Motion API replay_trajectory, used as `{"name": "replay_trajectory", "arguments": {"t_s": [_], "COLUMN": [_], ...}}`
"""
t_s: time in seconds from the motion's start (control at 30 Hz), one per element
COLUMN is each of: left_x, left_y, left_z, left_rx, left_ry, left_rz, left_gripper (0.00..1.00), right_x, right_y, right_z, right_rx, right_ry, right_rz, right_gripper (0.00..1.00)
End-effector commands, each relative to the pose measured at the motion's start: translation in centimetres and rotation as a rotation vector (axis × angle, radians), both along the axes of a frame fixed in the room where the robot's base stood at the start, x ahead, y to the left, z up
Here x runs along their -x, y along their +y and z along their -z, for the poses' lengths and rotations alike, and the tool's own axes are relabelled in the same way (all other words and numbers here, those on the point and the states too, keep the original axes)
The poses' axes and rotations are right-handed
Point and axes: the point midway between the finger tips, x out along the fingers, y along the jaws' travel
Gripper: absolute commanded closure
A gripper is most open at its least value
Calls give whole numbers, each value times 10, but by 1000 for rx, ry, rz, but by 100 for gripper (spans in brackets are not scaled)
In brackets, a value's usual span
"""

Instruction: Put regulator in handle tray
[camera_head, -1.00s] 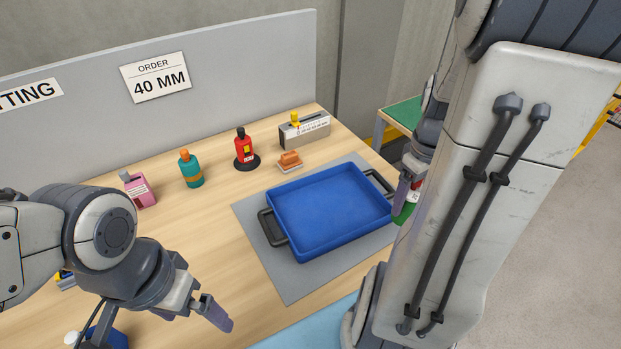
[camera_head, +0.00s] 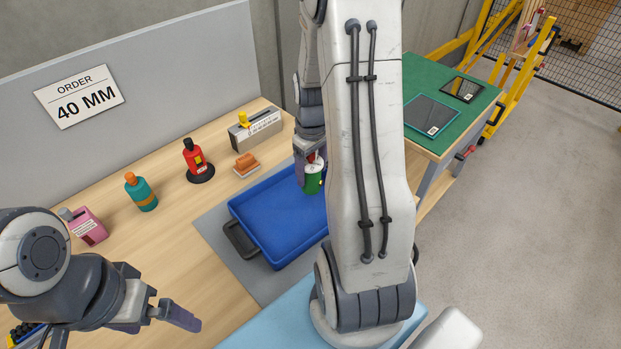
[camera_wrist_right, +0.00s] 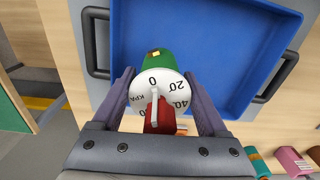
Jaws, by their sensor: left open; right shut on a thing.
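The regulator (camera_head: 313,181) has a green body, a white dial marked KPA and a red part. My right gripper (camera_head: 309,160) is shut on it and holds it over the blue handle tray (camera_head: 262,222). In the right wrist view the regulator (camera_wrist_right: 157,86) sits between the fingers of my right gripper (camera_wrist_right: 168,92), with the tray (camera_wrist_right: 205,45) beyond it. The tray looks empty, lies on a grey mat and has black handles. My right arm hides its right part in the head view. My left gripper (camera_head: 178,316) is open and empty over the table at the lower left.
A pink container (camera_head: 86,228), teal bottle (camera_head: 141,193), red bottle (camera_head: 196,160), orange-brown block (camera_head: 246,163) and grey gauge block (camera_head: 256,130) stand behind the tray. A green-topped table (camera_head: 455,100) with dark flat panels is at the right.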

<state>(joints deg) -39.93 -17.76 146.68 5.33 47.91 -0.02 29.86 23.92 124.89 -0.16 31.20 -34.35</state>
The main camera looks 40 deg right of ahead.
Motion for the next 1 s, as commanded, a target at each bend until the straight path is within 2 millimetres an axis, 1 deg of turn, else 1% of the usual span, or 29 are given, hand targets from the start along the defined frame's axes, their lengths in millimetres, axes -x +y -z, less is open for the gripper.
{"name": "replay_trajectory", "arguments": {"t_s": [0.07, 0.2, 0.3, 0.73, 0.77, 0.8, 1.0], "left_x": [0, 0, 0, 0, 0, 0, 0], "left_y": [0, 0, 0, 0, 0, 0, 0], "left_z": [-1, -4, -5, -2, -3, -3, -3], "left_rx": [0, 0, 0, 0, 0, 0, 0], "left_ry": [0, 0, 0, 0, 0, 0, 0], "left_rz": [0, 0, 0, 0, 0, 0, 0], "left_gripper": [0, 0, 0, 0, 0, 0, 0], "right_x": [-2, -1, -1, -1, -1, -1, -1], "right_y": [0, 0, 0, -1, -1, -1, -1], "right_z": [5, 26, 38, 45, 45, 44, 44], "right_rx": [0, -2, -1, 1, 1, 1, 1], "right_ry": [0, 3, 2, -1, -1, -1, -1], "right_rz": [1, 2, 2, 2, 2, 2, 2], "right_gripper": [88, 88, 88, 88, 16, 1, 0]}}
